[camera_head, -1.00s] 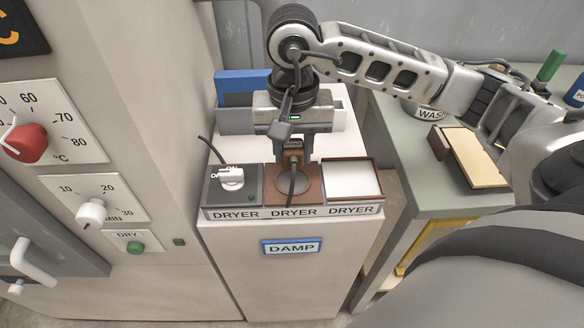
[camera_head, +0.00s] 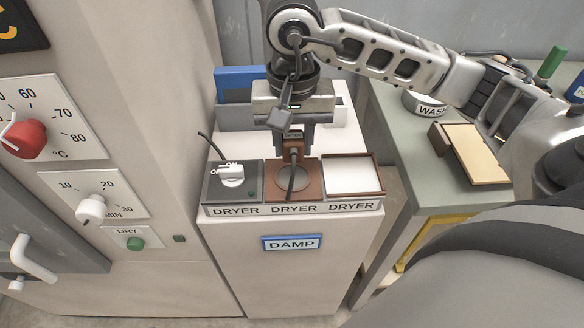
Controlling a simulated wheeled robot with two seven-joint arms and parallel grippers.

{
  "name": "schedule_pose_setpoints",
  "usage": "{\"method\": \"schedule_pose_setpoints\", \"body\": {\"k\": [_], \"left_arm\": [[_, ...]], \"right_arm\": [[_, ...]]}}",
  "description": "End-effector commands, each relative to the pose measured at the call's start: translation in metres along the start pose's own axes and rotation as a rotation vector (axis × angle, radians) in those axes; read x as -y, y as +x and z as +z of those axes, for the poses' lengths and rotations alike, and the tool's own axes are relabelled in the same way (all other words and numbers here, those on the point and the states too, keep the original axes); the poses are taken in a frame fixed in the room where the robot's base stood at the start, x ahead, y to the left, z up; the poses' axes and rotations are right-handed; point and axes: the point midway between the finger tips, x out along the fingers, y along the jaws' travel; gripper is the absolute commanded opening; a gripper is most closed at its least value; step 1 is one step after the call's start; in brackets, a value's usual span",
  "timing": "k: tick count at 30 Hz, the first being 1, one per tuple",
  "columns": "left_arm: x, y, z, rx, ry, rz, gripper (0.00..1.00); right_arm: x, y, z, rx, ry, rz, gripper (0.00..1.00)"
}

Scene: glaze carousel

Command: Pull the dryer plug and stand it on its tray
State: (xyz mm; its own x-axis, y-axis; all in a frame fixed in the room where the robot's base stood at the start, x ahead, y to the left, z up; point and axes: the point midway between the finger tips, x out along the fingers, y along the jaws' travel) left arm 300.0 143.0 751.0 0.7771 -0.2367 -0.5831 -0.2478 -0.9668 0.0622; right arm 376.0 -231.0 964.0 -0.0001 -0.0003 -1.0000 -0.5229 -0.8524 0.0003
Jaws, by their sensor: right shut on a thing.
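The dryer plug (camera_head: 293,146) is a brown block with a dark cord hanging down its front. My right gripper (camera_head: 293,138) points down and is shut on it, above the brown socket panel (camera_head: 309,184) with a round recess (camera_head: 295,179). The cord hides part of the recess. The plug appears raised off the socket. The tray (camera_head: 353,192), with brown rims and a pale floor, stands just right of the socket panel and looks empty. A grey switch box (camera_head: 221,193) with a white rotary knob (camera_head: 231,175) is on the left. My left gripper is not in view.
Labels reading DRYER run along the front edge of the white cabinet (camera_head: 284,285), above a DAMP sign (camera_head: 291,243). A blue and grey holder (camera_head: 240,83) stands behind. The dryer machine with dials is at left. A green table (camera_head: 410,190) at right holds a wooden box (camera_head: 477,154).

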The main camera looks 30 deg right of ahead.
Motion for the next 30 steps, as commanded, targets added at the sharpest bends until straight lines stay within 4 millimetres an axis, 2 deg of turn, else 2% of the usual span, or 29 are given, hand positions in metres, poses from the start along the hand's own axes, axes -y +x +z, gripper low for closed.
{"method": "schedule_pose_setpoints", "body": {"k": [5,30], "left_arm": [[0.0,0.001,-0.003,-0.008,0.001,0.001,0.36],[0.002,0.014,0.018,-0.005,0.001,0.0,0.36]], "right_arm": [[-0.002,0.0,0.0,0.0,0.001,0.0,0.0],[-0.052,0.001,0.0,-0.001,0.001,0.0,0.0]]}}
